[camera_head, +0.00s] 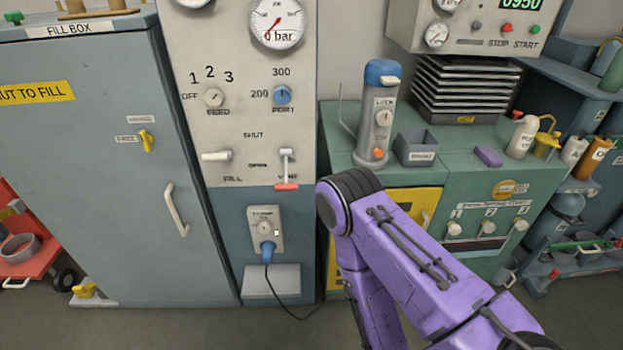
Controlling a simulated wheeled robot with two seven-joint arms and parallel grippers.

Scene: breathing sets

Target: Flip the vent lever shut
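The vent lever (287,168) is on the light panel, right of the OPEN label. Its pale shaft points down and ends in a red grip (287,187). The label under it is partly covered by the lever. A SHUT label (253,135) sits higher on the panel, and the OPEN label (258,165) is lower. A purple arm, mine, comes in from the lower right and bends at a dark joint just right of and below the lever. Neither gripper shows in the head view. I see no contact with the lever.
The white fill lever (217,156) lies sideways to the left. Below the panel are a socket box (265,228) with a blue plug and a small grey box (272,281). A green bench (460,165) with a grey cylinder (378,120) stands right. The fill box cabinet (90,200) is left.

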